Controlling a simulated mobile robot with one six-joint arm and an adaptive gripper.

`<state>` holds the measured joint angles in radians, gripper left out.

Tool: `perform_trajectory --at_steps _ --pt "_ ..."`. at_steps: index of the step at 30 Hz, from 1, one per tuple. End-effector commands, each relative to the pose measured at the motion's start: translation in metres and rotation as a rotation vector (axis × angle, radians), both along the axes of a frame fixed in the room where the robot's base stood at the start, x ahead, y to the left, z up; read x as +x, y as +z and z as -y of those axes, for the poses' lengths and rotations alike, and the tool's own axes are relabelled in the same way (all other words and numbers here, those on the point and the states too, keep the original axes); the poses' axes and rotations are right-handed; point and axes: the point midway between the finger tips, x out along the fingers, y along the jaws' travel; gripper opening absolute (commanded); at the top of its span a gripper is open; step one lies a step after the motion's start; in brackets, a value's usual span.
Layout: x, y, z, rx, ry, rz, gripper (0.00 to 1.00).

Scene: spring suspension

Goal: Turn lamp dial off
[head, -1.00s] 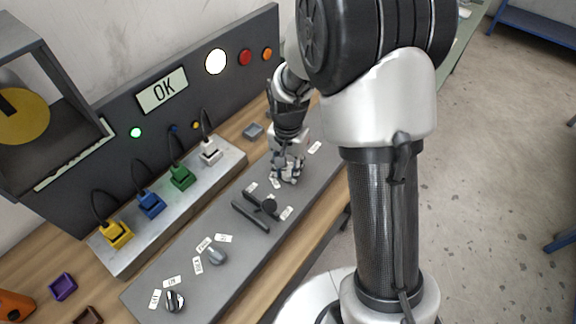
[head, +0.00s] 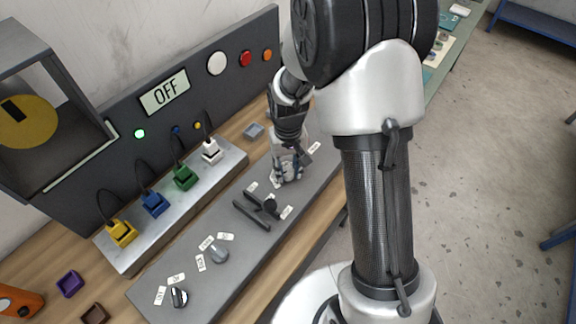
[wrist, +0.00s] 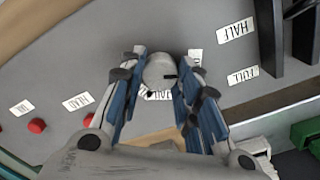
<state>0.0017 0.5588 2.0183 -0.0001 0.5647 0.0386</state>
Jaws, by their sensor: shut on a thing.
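In the wrist view a round grey dial (wrist: 160,70) with a dark pointer mark stands between my fingers. My gripper (wrist: 162,82) is shut on it, with blue-sided fingers on both sides. Two white labels beside the dial are partly hidden by the fingers. In the head view my gripper (head: 287,176) is low over the far part of the grey control panel (head: 205,275), and hides the dial there. The round lamp (head: 217,63) on the back board is dull white, not glowing. The display (head: 165,93) reads OFF.
A black lever (head: 250,214) stands nearest my gripper on the panel. Two more knobs, one grey (head: 219,255) and one dark (head: 179,297), sit towards the front. Yellow (head: 121,233), blue (head: 154,203), green (head: 185,177) and white (head: 211,151) plugs line the metal strip.

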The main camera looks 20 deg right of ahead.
Motion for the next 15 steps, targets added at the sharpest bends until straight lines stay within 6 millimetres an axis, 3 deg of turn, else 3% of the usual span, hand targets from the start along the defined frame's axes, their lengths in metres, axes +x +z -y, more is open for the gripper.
perform_trajectory --at_steps 15 --pt "0.0005 0.0002 0.0 0.0 0.031 0.002 0.07"
